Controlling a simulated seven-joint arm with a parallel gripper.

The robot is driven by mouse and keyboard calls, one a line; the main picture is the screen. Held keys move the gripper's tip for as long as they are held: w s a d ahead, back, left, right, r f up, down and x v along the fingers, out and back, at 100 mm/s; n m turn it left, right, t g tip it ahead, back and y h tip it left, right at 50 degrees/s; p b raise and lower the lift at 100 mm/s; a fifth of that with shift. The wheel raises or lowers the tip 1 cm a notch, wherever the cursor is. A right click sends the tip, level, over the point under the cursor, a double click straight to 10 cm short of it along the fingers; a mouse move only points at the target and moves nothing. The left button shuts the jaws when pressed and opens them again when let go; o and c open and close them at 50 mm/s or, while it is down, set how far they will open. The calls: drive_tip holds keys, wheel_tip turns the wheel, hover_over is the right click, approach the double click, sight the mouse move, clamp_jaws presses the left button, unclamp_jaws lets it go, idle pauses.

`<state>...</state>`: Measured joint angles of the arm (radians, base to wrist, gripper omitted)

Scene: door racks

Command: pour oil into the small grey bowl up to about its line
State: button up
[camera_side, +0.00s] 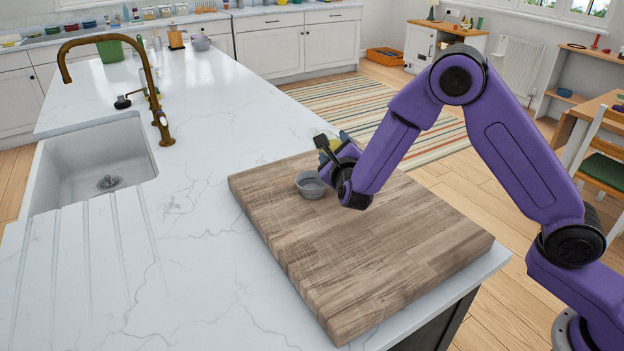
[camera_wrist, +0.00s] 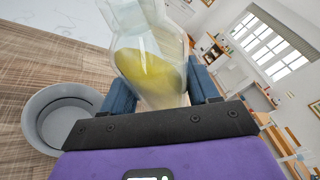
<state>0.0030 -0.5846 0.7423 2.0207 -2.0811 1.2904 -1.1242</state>
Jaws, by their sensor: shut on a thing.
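The small grey bowl (camera_side: 310,184) stands on the wooden board near its far left edge. In the wrist view the bowl (camera_wrist: 62,118) is at the left, with a dark line around its inside; I see no yellow oil in it. My gripper (camera_side: 333,152) is just beside and above the bowl. In the wrist view its blue fingers (camera_wrist: 160,88) are shut on a clear glass bottle (camera_wrist: 150,70) partly filled with yellow oil. The bottle looks tilted, and its mouth is out of view at the top. In the side view the gripper mostly hides it.
The wooden board (camera_side: 350,258) is otherwise bare and lies on the white marble counter (camera_side: 190,260). A sink (camera_side: 95,165) with a brass tap (camera_side: 150,75) is at the left. A green container (camera_side: 110,50) and small items stand at the counter's far end.

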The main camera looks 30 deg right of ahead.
drive_tip(key=shift+d+f+n, duration=0.1)
drive_tip(key=shift+d+n, duration=0.15)
drive_tip(key=shift+n, duration=0.25)
idle(1.5)
drive_tip(key=shift+d+r+n+t, duration=0.15)
drive_tip(key=shift+r+n+t, duration=0.2)
drive_tip(key=shift+r, duration=0.3)
drive_tip(key=shift+d+r+n+t, duration=0.15)
drive_tip(key=shift+r+n+t, duration=0.1)
drive_tip(key=shift+r+n, duration=0.3)
idle(1.3)
drive_tip(key=shift+d+f+n+t+h, duration=0.15)
drive_tip(key=shift+n+t+h, duration=0.25)
drive_tip(key=shift+n, duration=0.3)
idle(1.8)
drive_tip(key=shift+r+n, duration=0.25)
drive_tip(key=shift+n, duration=0.15)
idle(0.6)
